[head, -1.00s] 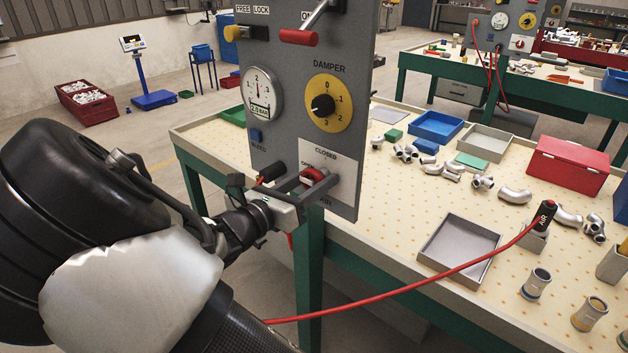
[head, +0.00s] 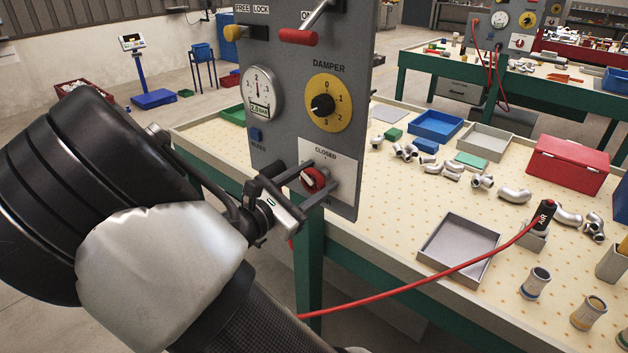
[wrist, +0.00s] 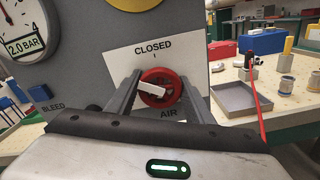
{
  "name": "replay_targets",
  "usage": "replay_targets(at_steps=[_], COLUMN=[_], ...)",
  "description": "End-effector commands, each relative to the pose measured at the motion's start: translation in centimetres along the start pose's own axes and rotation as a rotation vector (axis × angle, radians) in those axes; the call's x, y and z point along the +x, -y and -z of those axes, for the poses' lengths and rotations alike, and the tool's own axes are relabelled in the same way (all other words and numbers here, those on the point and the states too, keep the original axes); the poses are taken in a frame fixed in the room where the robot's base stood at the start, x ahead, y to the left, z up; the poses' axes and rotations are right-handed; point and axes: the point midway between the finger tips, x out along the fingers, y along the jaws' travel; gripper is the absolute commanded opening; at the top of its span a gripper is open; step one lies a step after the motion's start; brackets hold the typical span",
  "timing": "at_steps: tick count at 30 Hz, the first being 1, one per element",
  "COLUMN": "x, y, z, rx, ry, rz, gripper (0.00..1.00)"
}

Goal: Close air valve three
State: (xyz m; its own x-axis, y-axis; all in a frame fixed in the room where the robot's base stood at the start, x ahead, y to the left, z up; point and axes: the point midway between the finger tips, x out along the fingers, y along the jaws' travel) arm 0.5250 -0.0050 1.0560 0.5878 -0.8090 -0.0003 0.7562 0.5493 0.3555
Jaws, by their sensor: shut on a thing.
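The air valve is a red round knob (head: 313,181) with a white bar across it, low on the grey panel (head: 345,100). It also shows in the wrist view (wrist: 160,88), over a white plate (wrist: 185,52) marked CLOSED above and AIR below. My gripper (head: 310,174) is shut on the knob, one finger on each side. The fingers hide part of the plate, including any mark at the left. No number shows on this valve.
Above the valve are a yellow damper dial (head: 328,103), a gauge (head: 262,93), a blue bleed button (head: 256,134) and a red-ended lever (head: 300,37). A red hose (head: 430,277) runs across the front of the bench to a black air fitting (head: 545,213). Trays and castings lie behind.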

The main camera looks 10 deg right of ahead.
Motion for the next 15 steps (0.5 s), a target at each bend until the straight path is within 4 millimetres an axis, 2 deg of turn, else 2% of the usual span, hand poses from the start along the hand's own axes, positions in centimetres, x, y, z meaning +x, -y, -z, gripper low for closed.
replay_targets(at_steps=[15], x=[-0.02], y=[0.21], z=[0.38], rx=[0.493], ry=[-0.001], rz=[0.001], gripper=[0.25])
